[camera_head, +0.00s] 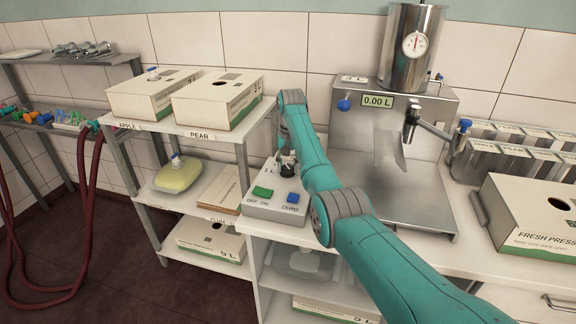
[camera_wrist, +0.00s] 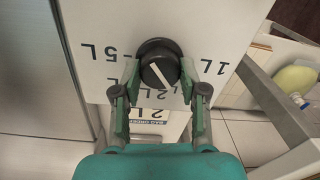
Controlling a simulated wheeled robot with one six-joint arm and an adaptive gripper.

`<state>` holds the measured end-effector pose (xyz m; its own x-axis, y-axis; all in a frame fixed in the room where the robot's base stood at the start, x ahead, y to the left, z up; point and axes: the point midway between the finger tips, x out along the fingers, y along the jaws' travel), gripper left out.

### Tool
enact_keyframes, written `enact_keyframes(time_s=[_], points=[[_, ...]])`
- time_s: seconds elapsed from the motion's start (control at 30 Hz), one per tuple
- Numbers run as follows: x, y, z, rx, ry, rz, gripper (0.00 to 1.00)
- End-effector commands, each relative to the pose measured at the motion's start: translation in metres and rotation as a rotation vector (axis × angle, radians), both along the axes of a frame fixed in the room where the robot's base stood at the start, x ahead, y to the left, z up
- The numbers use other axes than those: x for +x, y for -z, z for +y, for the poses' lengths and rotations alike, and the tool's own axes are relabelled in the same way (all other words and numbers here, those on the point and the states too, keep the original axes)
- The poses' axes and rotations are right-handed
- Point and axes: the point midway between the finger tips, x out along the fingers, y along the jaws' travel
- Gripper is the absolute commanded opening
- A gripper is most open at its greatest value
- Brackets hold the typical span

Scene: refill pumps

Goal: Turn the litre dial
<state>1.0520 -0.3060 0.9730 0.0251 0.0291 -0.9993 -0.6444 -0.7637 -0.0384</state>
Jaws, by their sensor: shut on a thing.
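The litre dial (camera_wrist: 159,66) is a round black knob with a white pointer line, on the pale face of the control box (camera_head: 268,208). In the wrist view the line slants from upper left to lower right. My gripper (camera_wrist: 160,74) is shut on the dial, one green finger on each side. In the head view my gripper (camera_head: 287,160) is at the back of the box, and my arm and gripper hide most of the dial.
The box also has a green button (camera_head: 262,192) and a blue button (camera_head: 293,198). A steel filling machine (camera_head: 393,145) reading 0.00 L stands behind at right. A shelf with cartons (camera_head: 218,98) is close on the left.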

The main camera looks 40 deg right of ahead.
Motion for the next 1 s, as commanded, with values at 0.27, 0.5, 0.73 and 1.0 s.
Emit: enact_keyframes(time_s=[0.27,0.5,0.73,1.0], points=[[0.0003,0.001,0.0008,0.002,-0.26,0.002,0.08],[0.0007,0.0006,0.001,0.001,-0.486,0.001,0.08],[0.0008,0.0007,0.0013,0.001,-0.678,0.002,0.08],[0.0008,0.001,0.0014,0.001,-0.831,0.002,0.08]])
